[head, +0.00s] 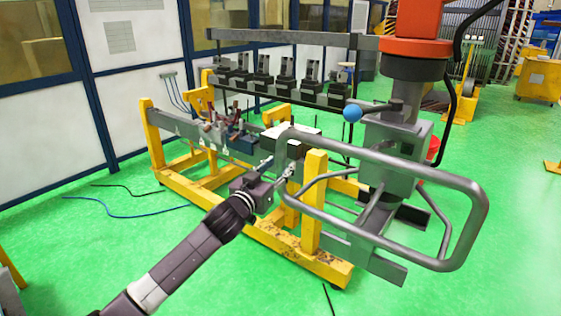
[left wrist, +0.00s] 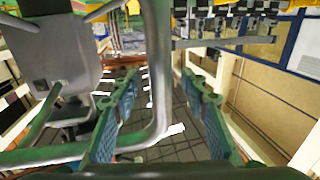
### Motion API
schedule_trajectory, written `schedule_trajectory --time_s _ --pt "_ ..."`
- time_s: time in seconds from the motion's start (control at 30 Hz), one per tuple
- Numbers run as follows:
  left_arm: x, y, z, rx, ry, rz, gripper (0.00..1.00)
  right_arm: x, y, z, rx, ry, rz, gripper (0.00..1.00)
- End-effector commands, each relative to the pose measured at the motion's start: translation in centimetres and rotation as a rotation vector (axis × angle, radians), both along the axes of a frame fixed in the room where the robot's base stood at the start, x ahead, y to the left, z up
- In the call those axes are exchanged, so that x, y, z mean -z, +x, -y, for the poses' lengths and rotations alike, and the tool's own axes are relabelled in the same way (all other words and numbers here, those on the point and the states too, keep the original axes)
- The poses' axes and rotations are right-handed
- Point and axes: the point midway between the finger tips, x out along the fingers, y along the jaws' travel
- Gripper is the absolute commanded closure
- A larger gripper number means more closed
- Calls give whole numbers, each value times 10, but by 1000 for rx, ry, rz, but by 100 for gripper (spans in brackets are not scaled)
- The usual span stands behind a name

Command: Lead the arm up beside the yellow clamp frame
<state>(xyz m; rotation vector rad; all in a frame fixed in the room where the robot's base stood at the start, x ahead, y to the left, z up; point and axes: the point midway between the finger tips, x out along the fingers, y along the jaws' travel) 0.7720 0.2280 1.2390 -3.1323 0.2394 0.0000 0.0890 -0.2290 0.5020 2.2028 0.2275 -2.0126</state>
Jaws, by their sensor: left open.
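The yellow clamp frame (head: 313,190) stands on the green floor, with upright posts, a long base and a grey beam (head: 190,128) between its ends. My left gripper (head: 279,167) comes in from the lower left. It is open and empty, just left of the frame's near yellow post in the picture. Whether it touches anything cannot be told. In the left wrist view the two blue-green fingers (left wrist: 163,88) stand apart. My right gripper is not in view.
A grey tubular handle loop (head: 475,215) curves around the near post, close to my left gripper. A grey machine column (head: 395,150) with an orange top stands right. A blue ball knob (head: 352,113) and a rail of black clamps (head: 285,88) are above. Green floor is open at left.

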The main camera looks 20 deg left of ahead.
Motion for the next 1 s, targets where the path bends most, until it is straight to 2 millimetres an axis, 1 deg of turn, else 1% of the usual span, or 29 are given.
schedule_trajectory --time_s 0.1,0.2,0.53,0.9,1.0 --pt "-1 11 1 -1 0 -1 59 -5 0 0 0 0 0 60" --pt "0 15 2 -1 1 -1 59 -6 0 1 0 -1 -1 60" --pt "1 17 3 0 1 0 60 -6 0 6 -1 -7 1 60" --pt "1 17 3 0 1 -1 100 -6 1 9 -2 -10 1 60" --pt "1 17 3 0 1 -1 100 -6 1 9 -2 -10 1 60"
